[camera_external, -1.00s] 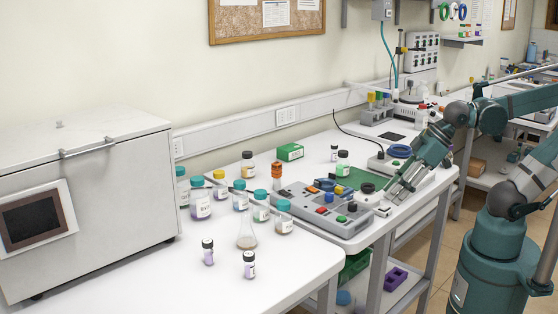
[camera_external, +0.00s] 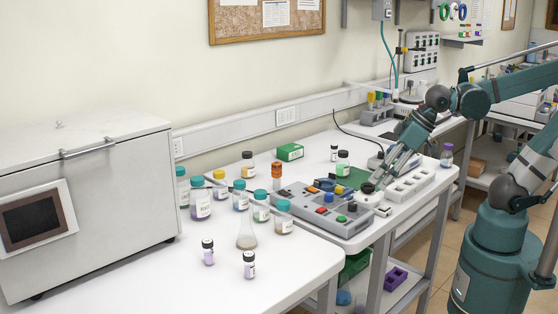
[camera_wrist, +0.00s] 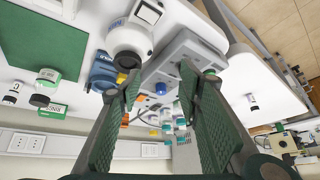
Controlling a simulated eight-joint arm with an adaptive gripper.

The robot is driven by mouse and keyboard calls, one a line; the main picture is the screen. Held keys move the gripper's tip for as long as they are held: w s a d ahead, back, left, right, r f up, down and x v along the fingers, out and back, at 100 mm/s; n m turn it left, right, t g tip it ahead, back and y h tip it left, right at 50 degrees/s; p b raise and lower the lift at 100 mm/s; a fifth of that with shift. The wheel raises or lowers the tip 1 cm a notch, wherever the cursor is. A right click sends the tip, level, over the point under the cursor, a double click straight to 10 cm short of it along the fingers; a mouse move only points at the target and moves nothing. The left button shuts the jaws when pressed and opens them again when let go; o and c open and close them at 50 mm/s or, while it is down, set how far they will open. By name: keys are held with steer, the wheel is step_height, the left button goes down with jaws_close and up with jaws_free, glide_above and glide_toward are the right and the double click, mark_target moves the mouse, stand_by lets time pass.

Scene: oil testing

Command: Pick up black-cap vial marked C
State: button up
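Two black-cap vials with purplish contents stand upright on the front white table, a left one (camera_external: 208,251) and a right one (camera_external: 249,265). A smaller black-cap vial (camera_external: 334,153) stands farther back by the wall. In the wrist view one black-cap vial (camera_wrist: 253,102) shows at right and another (camera_wrist: 12,95) at far left. The letters are too small to read, so I cannot tell which is C. My gripper (camera_external: 376,182) is over the back bench near a white round device, well away from the front vials. In the wrist view its fingers (camera_wrist: 161,82) are apart with nothing gripped.
A grey control box (camera_external: 322,210) with coloured buttons lies between my gripper and the front table. Teal-cap bottles and a flask (camera_external: 247,237) crowd behind the two front vials. A large white oven-like box (camera_external: 85,190) stands at left. The front table's near surface is clear.

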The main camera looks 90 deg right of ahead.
steer(key=w+d+r+m+g+h+p, duration=0.1)
steer(key=w+d+r+m+p, duration=0.15)
steer(key=d, duration=0.25)
steer(key=w+d+r+m+g+p, duration=0.1)
steer(key=w+d+r+m+p, duration=0.15)
steer(key=w+d, duration=0.2)
steer(key=m+g+p, duration=0.5)
steer(key=m+p, duration=0.8)
glide_above(334, 145)
steer(key=a, duration=0.2)
steer(key=f, duration=0.7)
steer(key=shift+w+d, duration=0.2)
steer(key=shift+w, duration=0.1)
steer(key=shift+s+d+f+p, duration=0.2)
steer(key=shift+d+f+p, duration=0.1)
steer(key=shift+d, duration=0.2)
steer(key=shift+d+f, duration=0.15)
steer(key=shift+f, duration=1.15)
